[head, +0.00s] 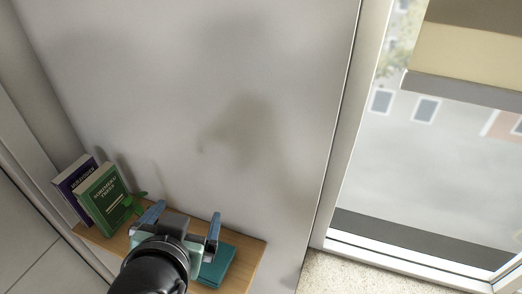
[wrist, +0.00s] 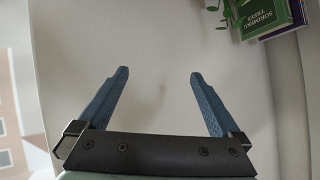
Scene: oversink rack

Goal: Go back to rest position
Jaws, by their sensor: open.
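My gripper (head: 182,222) is in the lower part of the head view, in front of a wooden shelf (head: 246,268) on the pale wall. Its two blue fingers are spread apart with nothing between them. In the wrist view my gripper (wrist: 158,84) also shows open and empty, pointing toward the bare wall. My arm hides part of the shelf.
A green book (head: 104,198) and a purple book (head: 74,184) stand leaning at the shelf's left, beside a small green plant (head: 134,203). A teal book (head: 218,266) lies on the right part. A window (head: 430,190) is at right. The wall above is clear.

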